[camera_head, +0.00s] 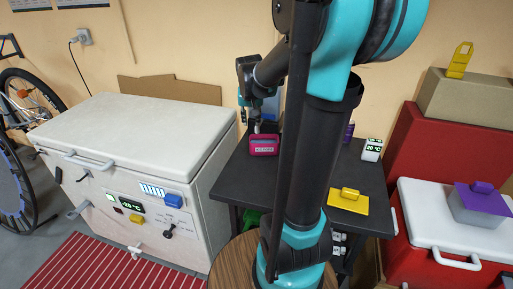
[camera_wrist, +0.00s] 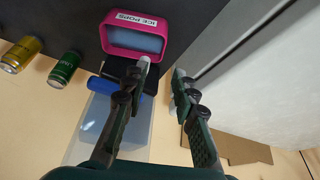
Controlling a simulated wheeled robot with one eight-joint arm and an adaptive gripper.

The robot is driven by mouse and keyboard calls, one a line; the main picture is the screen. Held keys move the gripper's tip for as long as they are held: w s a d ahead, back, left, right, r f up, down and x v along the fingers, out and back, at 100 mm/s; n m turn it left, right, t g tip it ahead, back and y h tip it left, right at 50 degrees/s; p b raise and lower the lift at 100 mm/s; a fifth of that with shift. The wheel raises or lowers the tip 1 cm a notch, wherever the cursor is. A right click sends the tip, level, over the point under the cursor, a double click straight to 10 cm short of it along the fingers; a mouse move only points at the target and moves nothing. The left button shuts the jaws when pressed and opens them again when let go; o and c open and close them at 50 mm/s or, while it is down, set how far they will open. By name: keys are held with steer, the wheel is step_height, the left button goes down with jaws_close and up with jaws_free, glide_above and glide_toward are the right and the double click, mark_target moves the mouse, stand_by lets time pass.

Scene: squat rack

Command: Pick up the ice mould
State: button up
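The ice mould is probably the pink box (camera_wrist: 105,38) with an "ICE POPS" label and a pale grey-blue face in the wrist view. In the head view the pink box (camera_head: 264,151) stands on the dark table, near its left side by the white freezer. My gripper (camera_wrist: 162,70) is open and empty. Its left fingertip is close to the pink box's lower right corner in the wrist view; I cannot tell whether they touch. In the head view my gripper (camera_head: 254,128) is just behind and above the pink box, partly hidden by it.
The dark table (camera_head: 290,182) also bears a yellow tray (camera_head: 347,202) and a white 20 °C display (camera_head: 372,149). The white freezer (camera_head: 135,135) borders it left. Near the box are a blue can (camera_wrist: 101,85), green can (camera_wrist: 63,70) and yellow can (camera_wrist: 20,54). Red cooler (camera_head: 420,225) at right.

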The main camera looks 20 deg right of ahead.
glide_toward(251, 135)
steer(key=f, duration=0.2)
steer(key=s+f, duration=0.1)
steer(key=f, duration=0.2)
steer(key=shift+s+a+f, duration=0.1)
steer(key=shift+s+f, duration=0.2)
steer(key=shift+a+x, duration=0.2)
steer(key=shift+x, duration=0.75)
steer(key=shift+a+x, duration=0.2)
steer(key=shift+x, duration=1.55)
steer(key=shift+w, duration=0.1)
steer(key=shift+r, duration=0.1)
steer(key=shift+c, duration=0.3)
jaws_close()
